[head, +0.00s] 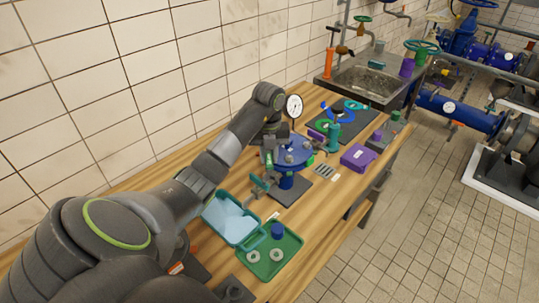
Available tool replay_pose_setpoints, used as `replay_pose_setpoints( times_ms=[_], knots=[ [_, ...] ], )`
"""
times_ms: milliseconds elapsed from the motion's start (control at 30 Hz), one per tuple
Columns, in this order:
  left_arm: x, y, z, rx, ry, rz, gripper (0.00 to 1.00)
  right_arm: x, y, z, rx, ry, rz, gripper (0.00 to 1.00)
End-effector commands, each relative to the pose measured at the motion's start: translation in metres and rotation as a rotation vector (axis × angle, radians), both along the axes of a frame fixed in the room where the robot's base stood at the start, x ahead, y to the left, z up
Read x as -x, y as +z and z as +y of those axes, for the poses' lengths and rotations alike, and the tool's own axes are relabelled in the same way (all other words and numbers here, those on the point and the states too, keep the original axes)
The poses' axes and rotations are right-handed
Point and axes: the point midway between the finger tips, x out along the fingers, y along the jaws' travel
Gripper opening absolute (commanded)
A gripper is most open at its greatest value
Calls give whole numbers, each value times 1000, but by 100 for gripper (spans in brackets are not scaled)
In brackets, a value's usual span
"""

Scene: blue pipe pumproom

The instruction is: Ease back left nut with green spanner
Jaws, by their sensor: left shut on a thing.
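A blue round flange (293,150) with nuts on its top stands on a blue stem over a dark base plate (290,192) on the bench. My left gripper (270,156) reaches down at the flange's left back edge. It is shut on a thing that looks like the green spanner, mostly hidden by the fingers. The back left nut is too small and covered to make out, so I cannot tell whether the spanner is around it. My right gripper is not in view.
A teal vise-like tool (262,185) stands just in front of the flange. An open case (231,219) and a green tray (289,262) with rings and a blue cup lie nearer. A gauge (294,106), teal bottle (333,137) and purple box (358,157) stand around.

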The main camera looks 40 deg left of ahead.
Motion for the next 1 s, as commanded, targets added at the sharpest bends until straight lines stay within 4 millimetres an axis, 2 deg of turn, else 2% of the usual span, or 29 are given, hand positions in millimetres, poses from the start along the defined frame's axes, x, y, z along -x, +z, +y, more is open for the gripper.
replay_pose_setpoints(
  times_ms=[400, 1000],
  knots=[
    [-1, 9, 0, -1, 0, -2, 0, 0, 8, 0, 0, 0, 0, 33],
    [0, 39, 0, -1, 1, -1, 0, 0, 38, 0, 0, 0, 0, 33]
  ],
)
